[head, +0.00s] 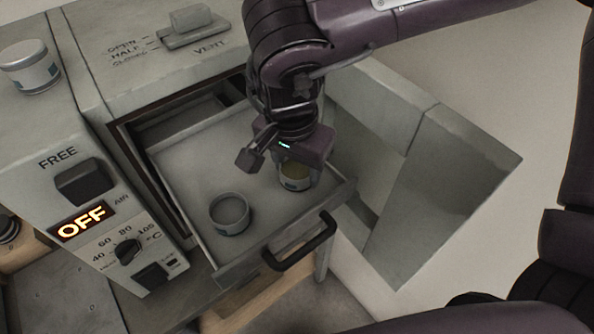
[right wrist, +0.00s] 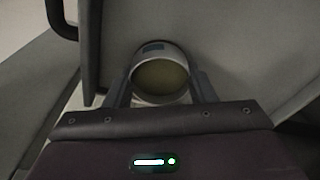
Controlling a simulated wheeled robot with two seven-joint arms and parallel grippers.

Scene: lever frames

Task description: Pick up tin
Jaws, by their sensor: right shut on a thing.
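A round tin (head: 296,178) with a yellowish inside stands in the open drawer (head: 185,160), near its right front corner. My right gripper (head: 297,170) comes down over it from above and is shut on it. In the right wrist view the tin (right wrist: 161,78) sits between the two fingers (right wrist: 160,88), one on each side. A second, grey tin (head: 230,212) stands in the drawer to the left, apart from the gripper. A third tin (head: 30,66) stands on top of the cabinet at the far left. My left gripper is not in view.
The drawer's black handle (head: 300,243) sticks out at the front. A control panel (head: 115,225) with an OFF display and knob is at the left. A vent slider (head: 190,25) is on the top. The drawer's back left floor is bare.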

